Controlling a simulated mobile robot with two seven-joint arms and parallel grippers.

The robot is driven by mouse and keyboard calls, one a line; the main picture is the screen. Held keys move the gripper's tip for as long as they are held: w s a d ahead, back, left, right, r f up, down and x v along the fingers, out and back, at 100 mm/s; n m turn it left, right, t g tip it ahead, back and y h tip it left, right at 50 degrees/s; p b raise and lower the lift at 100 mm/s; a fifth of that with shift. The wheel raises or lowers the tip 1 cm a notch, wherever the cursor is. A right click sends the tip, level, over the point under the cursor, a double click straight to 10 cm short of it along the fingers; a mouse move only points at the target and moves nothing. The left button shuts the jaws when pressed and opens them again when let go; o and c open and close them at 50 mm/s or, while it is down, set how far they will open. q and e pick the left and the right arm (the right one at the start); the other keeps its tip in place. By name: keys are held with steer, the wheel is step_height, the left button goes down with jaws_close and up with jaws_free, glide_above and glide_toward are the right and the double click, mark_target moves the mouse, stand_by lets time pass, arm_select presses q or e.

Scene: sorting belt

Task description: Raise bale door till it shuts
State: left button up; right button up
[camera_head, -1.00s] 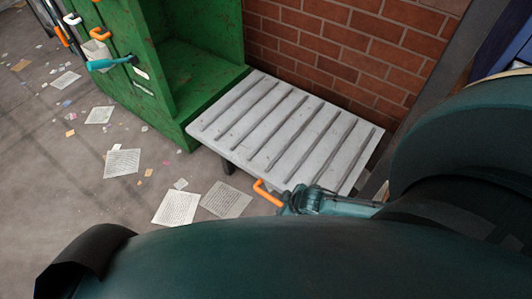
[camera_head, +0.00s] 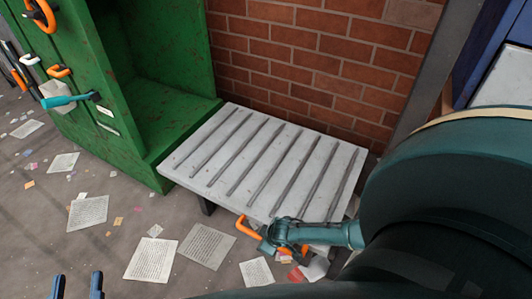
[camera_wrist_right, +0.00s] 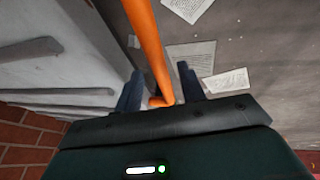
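The bale door (camera_head: 268,160) is a grey slatted panel. It lies folded down, nearly level, out from the open front of the green baler (camera_head: 172,150). An orange handle (camera_head: 247,228) sticks out at its outer edge; it also shows in the right wrist view (camera_wrist_right: 150,45). My right gripper (camera_head: 264,243) is at this handle. In the right wrist view its blue fingers (camera_wrist_right: 160,80) stand apart on either side of the orange bar, with gaps showing. My left gripper (camera_head: 77,276) shows only its two blue fingertips, apart and empty, at the bottom left above the floor.
A brick wall (camera_head: 310,60) stands behind the door. A teal lever (camera_head: 68,100) and orange handles (camera_head: 60,71) are on the baler's side. Paper sheets (camera_head: 152,259) and scraps litter the floor. My large arm links cover the lower right.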

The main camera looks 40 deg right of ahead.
steer(key=shift+w+f, duration=0.15)
steer(key=shift+f, duration=0.05)
steer(key=shift+c, duration=0.4)
jaws_close()
